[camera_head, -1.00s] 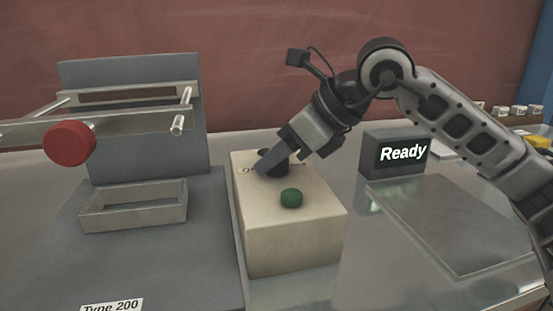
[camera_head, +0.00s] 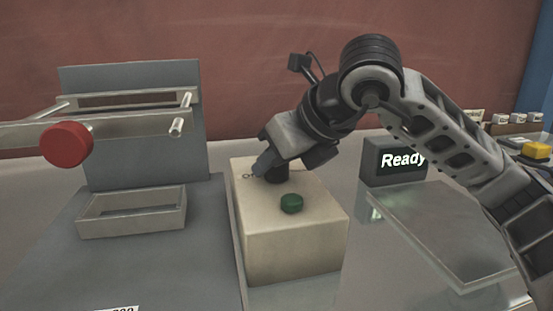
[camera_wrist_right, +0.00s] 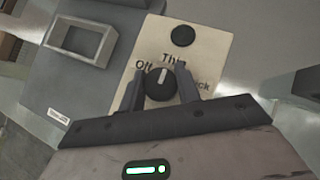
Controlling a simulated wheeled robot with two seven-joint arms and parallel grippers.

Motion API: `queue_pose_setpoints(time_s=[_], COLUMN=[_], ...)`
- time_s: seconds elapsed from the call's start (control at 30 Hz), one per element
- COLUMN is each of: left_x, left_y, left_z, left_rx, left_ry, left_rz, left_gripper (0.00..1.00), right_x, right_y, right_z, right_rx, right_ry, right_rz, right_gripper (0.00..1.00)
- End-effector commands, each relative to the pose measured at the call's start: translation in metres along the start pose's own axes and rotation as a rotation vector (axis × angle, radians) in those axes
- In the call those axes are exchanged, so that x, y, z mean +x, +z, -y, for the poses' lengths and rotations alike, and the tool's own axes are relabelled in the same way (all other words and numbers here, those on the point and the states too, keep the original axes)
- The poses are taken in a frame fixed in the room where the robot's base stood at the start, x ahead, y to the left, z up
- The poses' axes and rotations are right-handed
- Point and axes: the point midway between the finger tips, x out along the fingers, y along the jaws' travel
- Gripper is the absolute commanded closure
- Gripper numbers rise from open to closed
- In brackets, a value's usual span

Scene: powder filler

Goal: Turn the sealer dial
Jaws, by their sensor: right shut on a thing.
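The sealer dial (camera_wrist_right: 160,84) is a round black knob with a white pointer line, on top of a cream box (camera_head: 290,245). In the right wrist view the labels around it read "Off", "Thin" and a partly hidden word ending in "ck". The pointer lies near "Thin". My right gripper (camera_wrist_right: 160,92) is shut on the dial, one finger on each side. In the head view my right gripper (camera_head: 266,168) comes down over the dial and covers most of it. My left gripper is not in view.
Left of the box stands a grey machine (camera_head: 150,130) with metal bars, a red knob (camera_head: 66,145) and an open rectangular frame (camera_head: 130,222). Behind right is a display reading "Ready" (camera_head: 395,160), by a flat glass-like plate (camera_head: 450,230). Small containers (camera_head: 515,118) stand far right.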

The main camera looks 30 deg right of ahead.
Motion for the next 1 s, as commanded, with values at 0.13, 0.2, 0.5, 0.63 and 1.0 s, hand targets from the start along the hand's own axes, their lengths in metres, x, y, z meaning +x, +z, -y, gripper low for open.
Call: queue_pose_setpoints(time_s=[0.13, 0.2, 0.5, 0.63, 1.0], left_x=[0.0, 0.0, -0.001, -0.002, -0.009], left_y=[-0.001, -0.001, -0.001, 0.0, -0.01], left_z=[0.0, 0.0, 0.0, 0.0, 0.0], left_rx=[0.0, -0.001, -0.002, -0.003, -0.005], left_ry=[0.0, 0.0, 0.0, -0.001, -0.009], left_rz=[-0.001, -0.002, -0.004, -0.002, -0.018], left_gripper=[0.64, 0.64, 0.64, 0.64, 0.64], right_x=[-0.001, -0.001, 0.0, -0.003, -0.073], right_y=[0.001, 0.001, 0.0, 0.0, 0.003], right_z=[0.0, 0.0, 0.0, 0.0, 0.001], right_rx=[0.001, 0.001, 0.0, -0.001, -0.001], right_ry=[0.0, 0.0, 0.001, 0.001, -0.001], right_rz=[0.002, 0.001, 0.0, 0.0, 0.007], right_gripper=[0.9, 0.9, 0.45, 0.45, 0.45])
